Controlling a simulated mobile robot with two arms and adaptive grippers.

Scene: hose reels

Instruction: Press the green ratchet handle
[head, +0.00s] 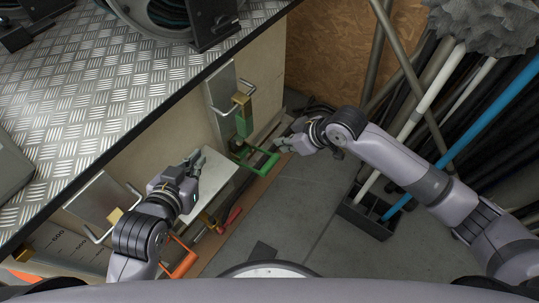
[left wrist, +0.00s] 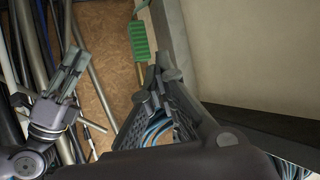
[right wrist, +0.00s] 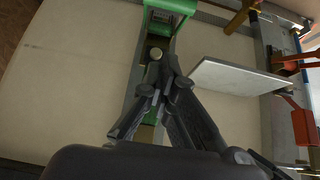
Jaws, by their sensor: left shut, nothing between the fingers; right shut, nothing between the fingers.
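The green ratchet handle (head: 265,163) is a green frame that sticks out from the low end of a strap device on the beige panel. Its green part also shows at the top of the right wrist view (right wrist: 172,6) and as a ribbed green piece in the left wrist view (left wrist: 138,42). My right gripper (head: 281,144) is shut and empty, close beside the handle's outer end; I cannot tell if they touch. My left gripper (head: 196,158) is shut and empty, to the left of the handle, over a pale plate.
The pale plate (head: 222,177) juts from the panel. An orange handle (head: 180,262) sits at the lower left, with red tools (head: 232,216) nearby. A metal tread-plate top (head: 110,90) is at upper left. Poles (head: 425,95) and a dark bin (head: 362,216) stand right. Floor between is clear.

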